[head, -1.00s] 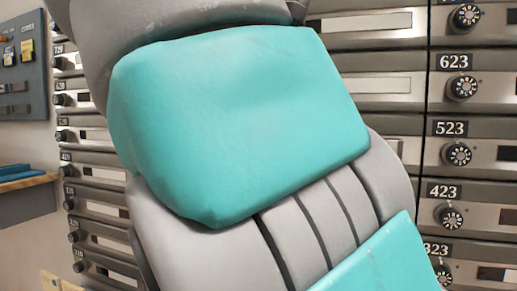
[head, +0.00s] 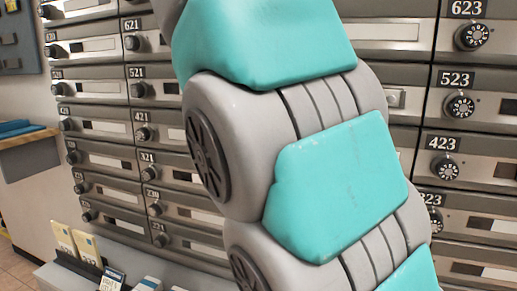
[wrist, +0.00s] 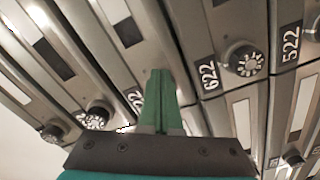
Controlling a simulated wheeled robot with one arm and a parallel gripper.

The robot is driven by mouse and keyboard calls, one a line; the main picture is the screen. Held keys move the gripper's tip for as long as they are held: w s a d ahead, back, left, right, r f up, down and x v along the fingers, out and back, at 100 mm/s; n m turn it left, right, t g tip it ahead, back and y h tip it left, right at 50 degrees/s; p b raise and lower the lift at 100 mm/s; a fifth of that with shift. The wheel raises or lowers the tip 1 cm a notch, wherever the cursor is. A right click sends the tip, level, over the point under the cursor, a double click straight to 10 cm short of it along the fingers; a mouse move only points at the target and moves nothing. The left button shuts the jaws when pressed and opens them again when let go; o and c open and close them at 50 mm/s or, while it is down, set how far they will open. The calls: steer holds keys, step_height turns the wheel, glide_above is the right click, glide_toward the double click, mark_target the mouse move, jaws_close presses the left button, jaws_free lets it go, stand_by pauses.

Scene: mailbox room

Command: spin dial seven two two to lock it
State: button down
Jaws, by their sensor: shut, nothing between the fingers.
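My gripper (wrist: 160,100) shows in the wrist view as green fingers pressed together, shut and empty. Its tips lie over the door beside the number plate 722 (wrist: 135,97), whose first digit is partly covered. The dial of that door is not visible; the fingers seem to hide it. I cannot tell whether the tips touch it. In the head view my arm fills the middle, and neither my fingertips nor door 722 show.
Neighbouring dials stick out close by in the wrist view: the 622 dial (wrist: 245,58) on the right and another dial (wrist: 98,115) on the left. In the head view, door 621 (head: 133,25) and door 623 (head: 467,9) flank my arm. A counter with leaflets (head: 85,245) stands lower left.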

steer(key=shift+w+a+r+p, duration=0.1)
steer(key=shift+a+r+p, duration=0.05)
steer(key=shift+a+p, duration=0.15)
stand_by(0.4)
steer(key=shift+a+f+p, duration=0.1)
steer(key=shift+f+p, duration=0.15)
steer(key=shift+p, duration=0.05)
stand_by(0.5)
steer(key=shift+f, duration=0.15)
steer(key=v, duration=0.6)
steer(key=shift+d+f+b, duration=0.1)
steer(key=shift+d+b, duration=0.2)
steer(key=shift+d, duration=0.05)
